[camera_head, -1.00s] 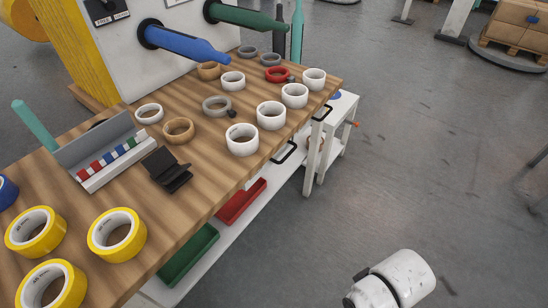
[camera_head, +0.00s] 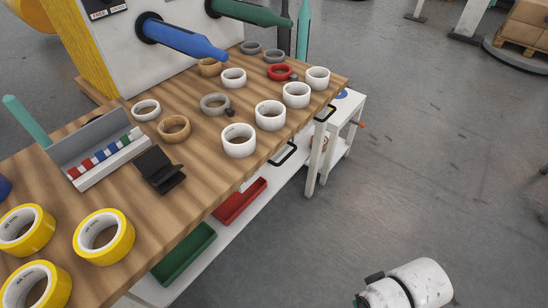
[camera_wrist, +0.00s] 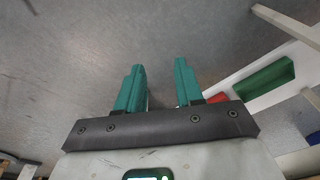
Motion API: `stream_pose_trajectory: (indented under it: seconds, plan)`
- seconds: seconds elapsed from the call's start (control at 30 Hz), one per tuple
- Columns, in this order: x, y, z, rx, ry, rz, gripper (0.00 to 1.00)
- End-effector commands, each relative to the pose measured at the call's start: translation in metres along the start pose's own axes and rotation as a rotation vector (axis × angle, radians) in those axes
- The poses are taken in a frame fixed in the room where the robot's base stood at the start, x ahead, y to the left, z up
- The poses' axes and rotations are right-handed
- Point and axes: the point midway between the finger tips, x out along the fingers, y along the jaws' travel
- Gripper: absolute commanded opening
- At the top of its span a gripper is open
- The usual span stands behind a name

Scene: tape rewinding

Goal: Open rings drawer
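Two black drawer handles show under the table's front edge in the head view, a nearer handle (camera_head: 283,155) and a farther handle (camera_head: 325,114). Both drawer fronts are mostly hidden by the tabletop, and no drawer visibly stands out. No label tells which one is the rings drawer. My gripper (camera_wrist: 160,68) shows in the wrist view with two teal fingers apart and nothing between them. It is over the grey floor and away from the handles. In the head view only a white link of my arm shows at the lower right.
The wooden table (camera_head: 200,165) carries white rolls, yellow tape rolls (camera_head: 104,236) and a grey holder (camera_head: 95,150). Below are a red bin (camera_head: 240,201) and a green bin (camera_head: 184,254) on a white shelf. A white side stand (camera_head: 340,140) adjoins the far end. Floor right of the table is clear.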

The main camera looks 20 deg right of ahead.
Motion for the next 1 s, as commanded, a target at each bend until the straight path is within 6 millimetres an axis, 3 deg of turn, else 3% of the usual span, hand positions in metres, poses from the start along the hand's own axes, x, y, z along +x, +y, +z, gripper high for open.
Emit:
stream_pose_trajectory:
  seconds: [0.17, 0.27, 0.4, 0.5, 0.6, 0.73, 1.0]
  plan:
    - [0.037, -0.024, -0.079, 0.167, 0.150, -0.247, 0.37]
    - [0.046, -0.034, -0.144, 0.319, 0.264, -0.450, 0.37]
    - [0.034, -0.026, -0.232, 0.545, 0.413, -0.734, 0.37]
    - [0.015, -0.009, -0.281, 0.687, 0.494, -0.909, 0.37]
    - [-0.004, 0.009, -0.314, 0.790, 0.549, -1.041, 0.37]
    - [-0.019, 0.024, -0.336, 0.863, 0.584, -1.137, 0.37]
    - [-0.014, 0.013, -0.358, 0.877, 0.587, -1.160, 0.37]
